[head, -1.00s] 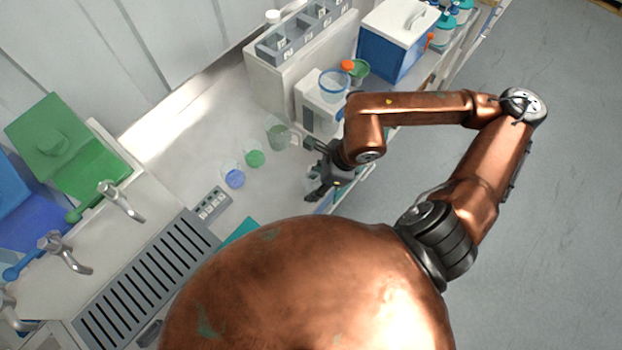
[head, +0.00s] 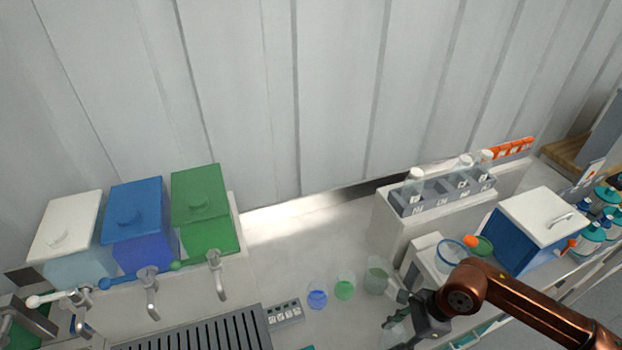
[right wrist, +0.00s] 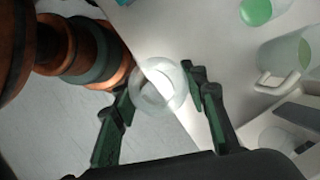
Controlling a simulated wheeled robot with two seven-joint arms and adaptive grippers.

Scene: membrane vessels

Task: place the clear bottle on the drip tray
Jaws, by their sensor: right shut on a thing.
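The clear bottle (right wrist: 160,86) is between the two dark green fingers of my right gripper (right wrist: 160,103) in the right wrist view, and the fingers are shut on it. In the head view my right gripper (head: 402,322) is low over the counter's front part, right of the cups, with the clear bottle (head: 395,333) partly hidden by it. The drip tray (head: 215,332) is the grey slotted grille at the bottom, left of the gripper and cut off by the frame edge. Nothing shows standing on its visible part. My left gripper is out of view.
A blue cup (head: 317,296), a green cup (head: 345,287) and a greenish jug (head: 376,276) stand between tray and gripper. Taps (head: 216,275) rise behind the tray. A bottle rack (head: 440,193) and blue cooler (head: 515,243) are right. Open counter (head: 300,245) lies behind the cups.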

